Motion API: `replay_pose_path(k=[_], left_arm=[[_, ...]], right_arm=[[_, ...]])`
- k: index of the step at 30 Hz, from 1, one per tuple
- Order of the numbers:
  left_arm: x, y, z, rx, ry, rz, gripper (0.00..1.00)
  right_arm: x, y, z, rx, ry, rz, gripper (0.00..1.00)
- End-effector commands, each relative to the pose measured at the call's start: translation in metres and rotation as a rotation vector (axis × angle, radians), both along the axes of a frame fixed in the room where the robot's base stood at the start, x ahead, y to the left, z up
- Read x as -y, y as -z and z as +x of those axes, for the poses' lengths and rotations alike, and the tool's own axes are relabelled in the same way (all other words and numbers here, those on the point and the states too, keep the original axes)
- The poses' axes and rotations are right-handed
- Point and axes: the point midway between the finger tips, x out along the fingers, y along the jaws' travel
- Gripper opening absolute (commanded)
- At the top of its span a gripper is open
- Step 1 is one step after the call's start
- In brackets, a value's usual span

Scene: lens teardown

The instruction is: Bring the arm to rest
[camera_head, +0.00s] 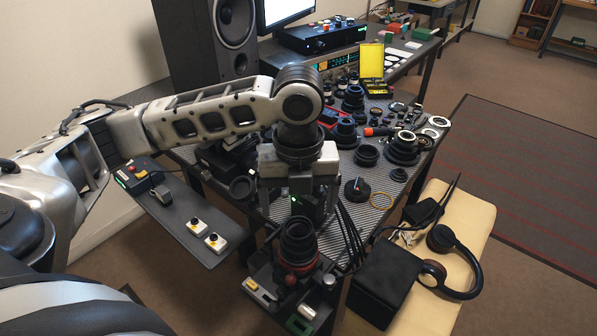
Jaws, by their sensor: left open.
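My left arm comes in from the left, bends at a dark elbow joint and points down. My left gripper (300,196) hangs over the near left part of the workbench (340,215) with its fingers apart and nothing seen between them. A dark lens with a red ring (300,248) stands upright on a small stand in front of and below the gripper. I cannot tell the exact gap between the fingertips and the lens. My right gripper is not in view.
Several lens parts crowd the bench, with a yellow case (371,60) behind them. A black speaker (212,40) stands at the back left. A side shelf (180,215) carries small switch boxes. Headphones (455,262) and a black box (384,283) lie on a tan bench at right.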

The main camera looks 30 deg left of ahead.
Motion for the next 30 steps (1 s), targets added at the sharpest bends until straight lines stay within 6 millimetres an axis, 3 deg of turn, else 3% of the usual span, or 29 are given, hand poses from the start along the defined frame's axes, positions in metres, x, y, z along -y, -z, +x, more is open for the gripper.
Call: replay_pose_path(k=[3, 10, 30], left_arm=[[0.001, -0.028, 0.001, 0.005, 0.001, -0.001, 0.87], [0.001, -0.058, 0.0, 0.003, 0.001, -0.002, 0.87], [0.0, -0.064, 0.0, -0.001, 0.0, -0.001, 0.87]], right_arm=[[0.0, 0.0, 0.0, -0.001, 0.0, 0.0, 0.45], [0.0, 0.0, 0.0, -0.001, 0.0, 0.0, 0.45], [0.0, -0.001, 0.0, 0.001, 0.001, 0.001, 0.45]])
